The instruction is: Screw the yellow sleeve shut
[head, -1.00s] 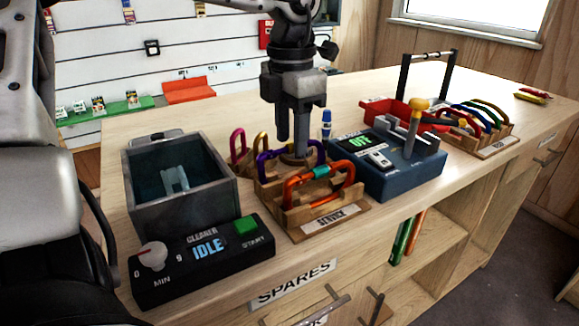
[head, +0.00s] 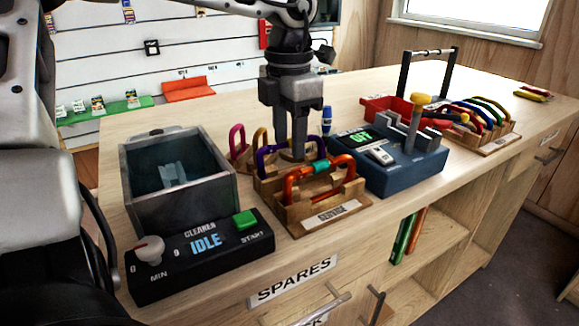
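The service rack (head: 300,226) is a wooden stand holding several carabiners. An orange carabiner (head: 291,188) with a teal sleeve (head: 320,167) is at its front. A purple carabiner (head: 264,158) stands behind it, with a gold one (head: 259,138) and a pink one (head: 237,138) farther back. I cannot make out a yellow sleeve; the fingers cover the middle of the purple carabiner. My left gripper (head: 291,140) points straight down over that middle, its two fingers close together. Whether they grip anything is hidden. My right gripper is not in view.
A grey cleaner tank (head: 183,205) with its control box reading IDLE (head: 200,250) is to the left. A blue device (head: 405,172) with a yellow-topped handle (head: 421,100) is to the right. Behind are a red tray (head: 376,107) and another carabiner rack (head: 497,143).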

